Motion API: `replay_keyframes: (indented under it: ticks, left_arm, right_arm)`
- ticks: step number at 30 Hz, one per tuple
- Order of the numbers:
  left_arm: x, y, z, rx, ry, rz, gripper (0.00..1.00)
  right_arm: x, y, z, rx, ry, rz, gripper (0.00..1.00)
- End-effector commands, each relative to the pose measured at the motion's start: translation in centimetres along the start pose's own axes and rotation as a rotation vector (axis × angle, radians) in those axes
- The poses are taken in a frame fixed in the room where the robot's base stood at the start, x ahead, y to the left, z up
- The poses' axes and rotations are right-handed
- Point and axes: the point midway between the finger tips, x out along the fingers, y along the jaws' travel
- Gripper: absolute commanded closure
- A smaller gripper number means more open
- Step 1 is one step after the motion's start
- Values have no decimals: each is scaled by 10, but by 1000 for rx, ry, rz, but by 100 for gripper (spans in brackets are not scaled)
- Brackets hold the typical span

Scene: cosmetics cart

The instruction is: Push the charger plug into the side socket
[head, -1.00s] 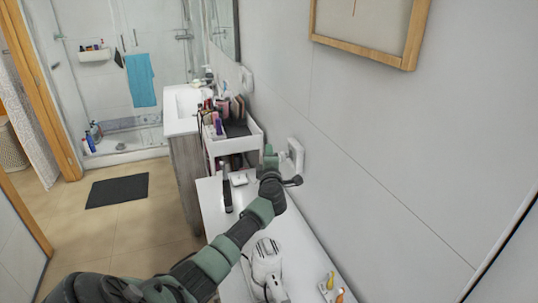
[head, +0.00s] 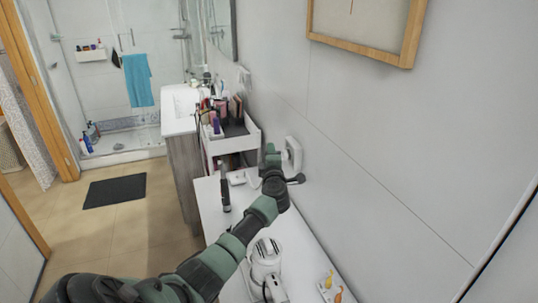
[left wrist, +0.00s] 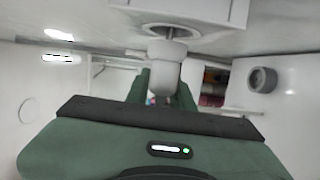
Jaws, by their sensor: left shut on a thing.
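My left gripper (head: 273,156) is at the wall beside the white side socket (head: 292,155). In the left wrist view its green fingers (left wrist: 163,96) are shut on the white charger plug (left wrist: 166,72). The plug points up in that view, toward the round opening of the socket (left wrist: 200,12). Its narrower end meets or nearly meets the opening; I cannot tell how far in it is. In the head view the plug is hidden by the gripper. My right gripper is not in view.
A white cosmetics cart (head: 246,142) stands behind the gripper. On the white top (head: 204,195) are a dark upright handle-like item (head: 224,190) and a white appliance (head: 265,262). A wood-framed picture (head: 407,60) hangs above. The wall right of the socket is bare.

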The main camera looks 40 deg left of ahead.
Motion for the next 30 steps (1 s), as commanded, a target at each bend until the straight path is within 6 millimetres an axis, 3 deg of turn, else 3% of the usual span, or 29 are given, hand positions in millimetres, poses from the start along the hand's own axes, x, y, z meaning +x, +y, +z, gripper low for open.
replay_keyframes:
  ticks: [29,30]
  left_arm:
    - [5,0,21,0,-2,0,100]
    - [5,0,21,0,-2,0,71]
  right_arm:
    - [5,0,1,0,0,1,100]
    - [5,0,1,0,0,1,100]
